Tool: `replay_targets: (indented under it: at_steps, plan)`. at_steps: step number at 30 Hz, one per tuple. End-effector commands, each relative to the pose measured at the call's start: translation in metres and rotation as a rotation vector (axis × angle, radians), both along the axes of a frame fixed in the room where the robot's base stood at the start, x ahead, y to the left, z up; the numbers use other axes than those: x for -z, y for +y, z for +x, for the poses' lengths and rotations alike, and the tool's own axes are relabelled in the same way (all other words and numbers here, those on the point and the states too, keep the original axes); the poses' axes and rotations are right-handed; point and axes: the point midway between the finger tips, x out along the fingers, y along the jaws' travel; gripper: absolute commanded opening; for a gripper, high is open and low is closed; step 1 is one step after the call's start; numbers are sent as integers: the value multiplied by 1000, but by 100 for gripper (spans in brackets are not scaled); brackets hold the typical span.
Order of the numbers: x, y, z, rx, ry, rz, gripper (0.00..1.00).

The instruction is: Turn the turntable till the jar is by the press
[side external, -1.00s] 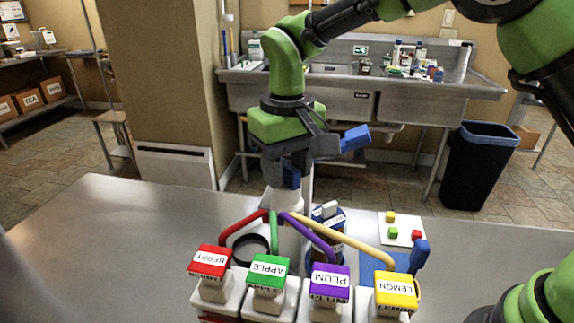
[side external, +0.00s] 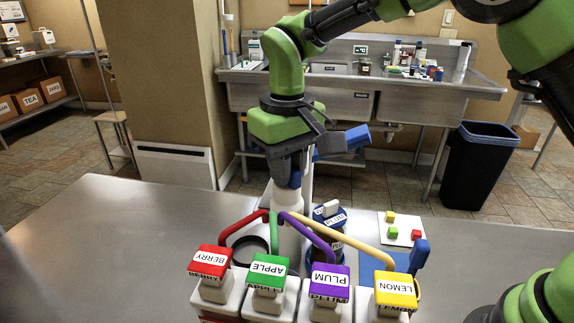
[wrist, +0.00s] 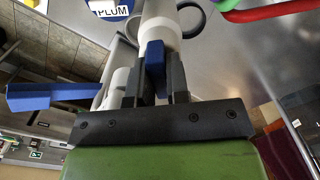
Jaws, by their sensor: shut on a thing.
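My gripper (side external: 291,184) is shut on a blue knob (wrist: 155,58) above a pale post (side external: 287,205); the wrist view shows the knob between both fingers (wrist: 162,85). A dark jar (side external: 330,245) with a blue lid stands behind the purple tube, right of the post; its lid, labelled PLUM (wrist: 109,11), shows at the top of the wrist view. A blue lever (side external: 345,141) sticks out right of my gripper, and also left in the wrist view (wrist: 50,96). I cannot tell whether it belongs to the press. The turntable is mostly hidden behind the buckets and tubes.
A dark ring (side external: 235,258) lies left. A white card (side external: 401,229) with small cubes lies right. The left table (side external: 110,240) is clear.

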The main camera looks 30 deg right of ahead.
Motion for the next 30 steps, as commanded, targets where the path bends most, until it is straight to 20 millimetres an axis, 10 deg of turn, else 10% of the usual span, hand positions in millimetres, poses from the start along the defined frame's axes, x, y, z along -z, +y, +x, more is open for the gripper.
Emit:
replay_targets:
  at_steps: [30]
  plan:
    - [-1, 0, 1, -501, -4, 1, 0]
